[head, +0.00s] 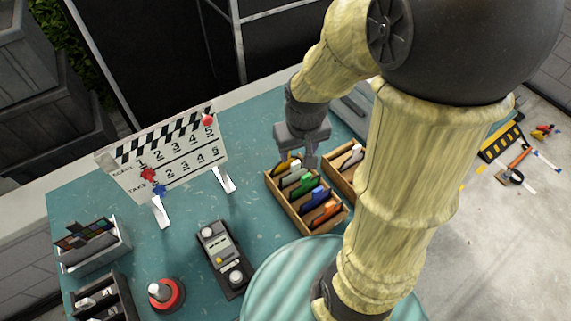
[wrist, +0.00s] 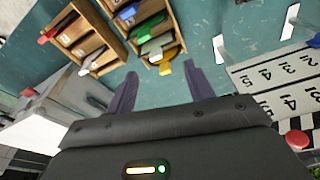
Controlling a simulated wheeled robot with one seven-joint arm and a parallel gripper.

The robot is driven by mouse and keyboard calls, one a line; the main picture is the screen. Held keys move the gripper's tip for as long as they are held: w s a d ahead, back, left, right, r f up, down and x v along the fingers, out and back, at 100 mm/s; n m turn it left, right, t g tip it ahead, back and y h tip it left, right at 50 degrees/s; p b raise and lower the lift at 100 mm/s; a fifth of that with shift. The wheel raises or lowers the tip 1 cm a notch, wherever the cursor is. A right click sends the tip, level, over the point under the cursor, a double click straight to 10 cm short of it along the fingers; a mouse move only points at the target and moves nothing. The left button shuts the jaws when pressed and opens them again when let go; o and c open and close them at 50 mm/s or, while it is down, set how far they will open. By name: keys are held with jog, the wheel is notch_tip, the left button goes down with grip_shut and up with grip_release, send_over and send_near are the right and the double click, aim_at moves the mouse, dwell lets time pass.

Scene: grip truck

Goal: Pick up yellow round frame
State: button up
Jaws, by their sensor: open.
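The yellow round frame (head: 285,164) sits in the end compartment of a wooden tray (head: 335,222), the one closest to the clapperboard. It also shows in the wrist view (wrist: 168,54) just beyond my fingertips. My gripper (head: 303,152) is above that end of the tray, and its fingers partly block the head view there. In the wrist view my gripper (wrist: 160,68) has its fingers spread, with the frame's end showing between and beyond the tips. I cannot tell the exact height gap. Nothing is held.
Whitish, green, blue and orange pieces (head: 318,198) fill the tray's other compartments. A second wooden tray (head: 340,180) stands close beside it. A clapperboard (head: 170,155) stands to the left. A grey device (head: 222,258) and red button (head: 165,294) lie nearer. Teal table (head: 260,215) is bare between them.

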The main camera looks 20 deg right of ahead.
jog(key=w+r+n+g+p, duration=0.1)
jog(key=w+n+g, duration=0.1)
jog(key=w, duration=0.9)
jog(key=shift+r+n+p, duration=0.35)
jog(key=shift+r+n, duration=0.05)
jog(key=shift+a, duration=0.1)
jog(key=p, duration=0.3)
send_over(285, 165)
notch_tip(285, 165, down, 12)
jog(key=shift+f, duration=0.1)
jog(key=shift+f, duration=0.1)
jog(key=shift+w+f, duration=0.15)
jog(key=shift+f, duration=0.05)
notch_tip(285, 165, down, 4)
jog(key=shift+r+p, duration=0.25)
jog(key=shift+p, duration=0.9)
jog(key=shift+f, duration=0.6)
